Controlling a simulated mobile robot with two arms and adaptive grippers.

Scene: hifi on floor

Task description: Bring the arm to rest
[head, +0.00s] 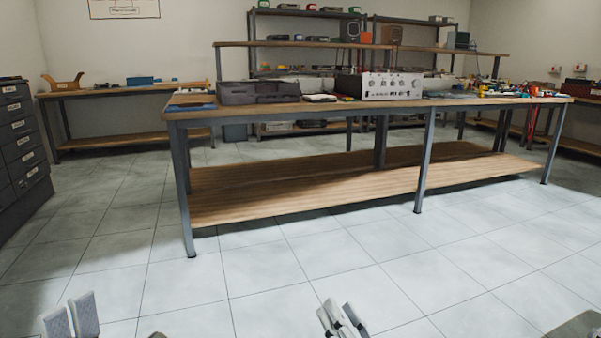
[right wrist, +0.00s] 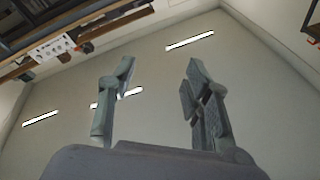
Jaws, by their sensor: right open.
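My right gripper (head: 342,319) shows at the bottom middle of the head view, low over the tiled floor and in front of the workbench. In the right wrist view its two fingers (right wrist: 155,95) stand well apart with nothing between them. My left gripper (head: 70,317) shows at the bottom left edge of the head view. Only its two pale finger pads show, side by side, and whether they are open or shut is unclear. No object shows in either gripper.
A long workbench (head: 450,102) with a lower wooden shelf (head: 300,187) stands ahead. On it are a silver hi-fi unit (head: 379,87) and a dark grey crate (head: 258,93). A dark drawer cabinet (head: 20,140) stands at left. The near floor (head: 260,270) is clear.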

